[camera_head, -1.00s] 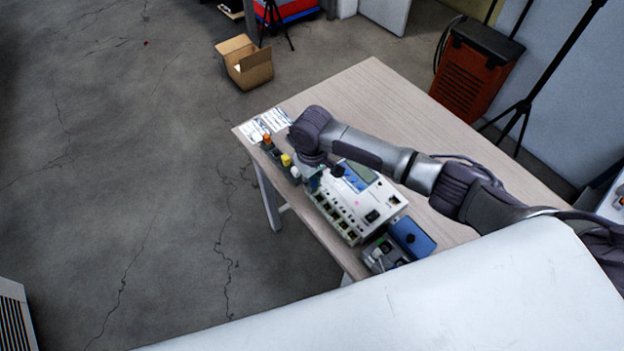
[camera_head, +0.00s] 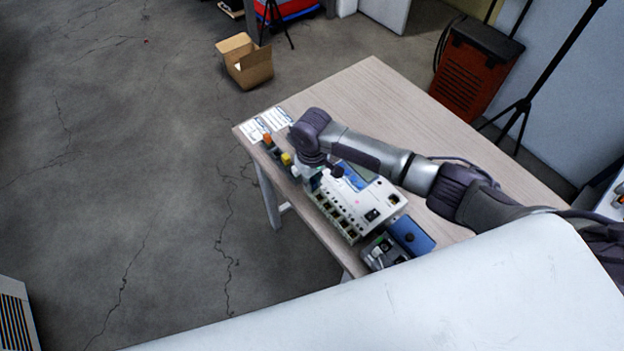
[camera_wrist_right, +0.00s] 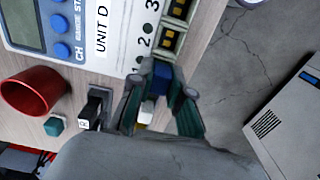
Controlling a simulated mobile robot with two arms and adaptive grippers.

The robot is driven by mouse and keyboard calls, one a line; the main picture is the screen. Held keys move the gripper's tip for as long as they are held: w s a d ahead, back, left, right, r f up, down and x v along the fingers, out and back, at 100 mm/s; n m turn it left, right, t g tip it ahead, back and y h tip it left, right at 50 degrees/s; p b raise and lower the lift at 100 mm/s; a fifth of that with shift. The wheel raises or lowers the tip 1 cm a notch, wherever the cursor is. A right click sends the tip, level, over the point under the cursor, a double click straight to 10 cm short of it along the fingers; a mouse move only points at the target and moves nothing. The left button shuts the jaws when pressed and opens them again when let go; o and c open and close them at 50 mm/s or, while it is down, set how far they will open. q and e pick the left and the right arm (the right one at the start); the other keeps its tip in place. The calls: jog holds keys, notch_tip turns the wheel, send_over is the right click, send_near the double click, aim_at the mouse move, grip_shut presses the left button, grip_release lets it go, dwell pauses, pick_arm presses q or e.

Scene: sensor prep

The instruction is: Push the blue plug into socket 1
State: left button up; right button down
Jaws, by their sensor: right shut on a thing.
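The white tester unit (camera_head: 345,211) stands on the table in the head view; in the right wrist view its panel (camera_wrist_right: 121,35) carries the numbers 1, 2 and 3 beside a row of sockets. My right gripper (camera_wrist_right: 158,86) is shut on the blue plug (camera_wrist_right: 162,72), at the socket row next to the number 1. The plug hides socket 1, and I cannot tell how deep it sits. In the head view my right gripper (camera_head: 313,180) is at the unit's left end, pointing down. My left gripper is not in view.
In the head view, a yellow-topped plug (camera_head: 287,159) and an orange-topped one (camera_head: 267,140) stand near the table's left edge. A blue box (camera_head: 412,237) is beside the unit. In the wrist view, a red cup (camera_wrist_right: 35,91) stands nearby. The far tabletop (camera_head: 375,95) is clear.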

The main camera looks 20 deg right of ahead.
jog(key=c, duration=0.9)
grip_release()
jog(key=shift+o, duration=0.2)
notch_tip(320, 180, up, 7)
jog(key=p, duration=0.8)
